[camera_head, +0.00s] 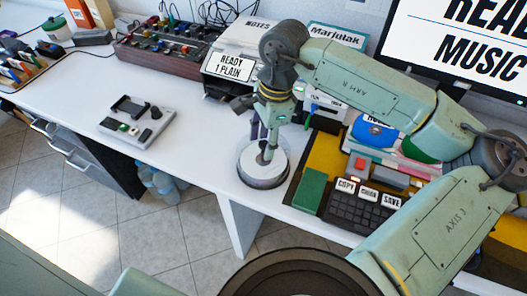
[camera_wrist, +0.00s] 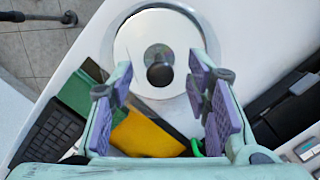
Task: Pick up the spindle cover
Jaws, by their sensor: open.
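A round disc spindle stands on the white desk, with a silver disc (camera_wrist: 135,45) showing inside a grey ring-shaped rim (camera_head: 262,184). A dark round knob (camera_wrist: 160,75) stands up at its middle and also shows in the head view (camera_head: 265,153). The spindle cover appears to be clear, with this knob on top; its walls are hard to make out. My gripper (camera_head: 262,137) is above the spindle, pointing down. In the wrist view its purple-padded fingers (camera_wrist: 160,82) are open on either side of the knob, apart from it. Nothing is held.
Right of the spindle are a green block (camera_head: 309,190), a keypad (camera_head: 358,212) and a yellow panel (camera_head: 326,155). A printer (camera_head: 229,75) and a mixer (camera_head: 163,48) stand behind. A grey device (camera_head: 137,125) lies left, with clear desk between.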

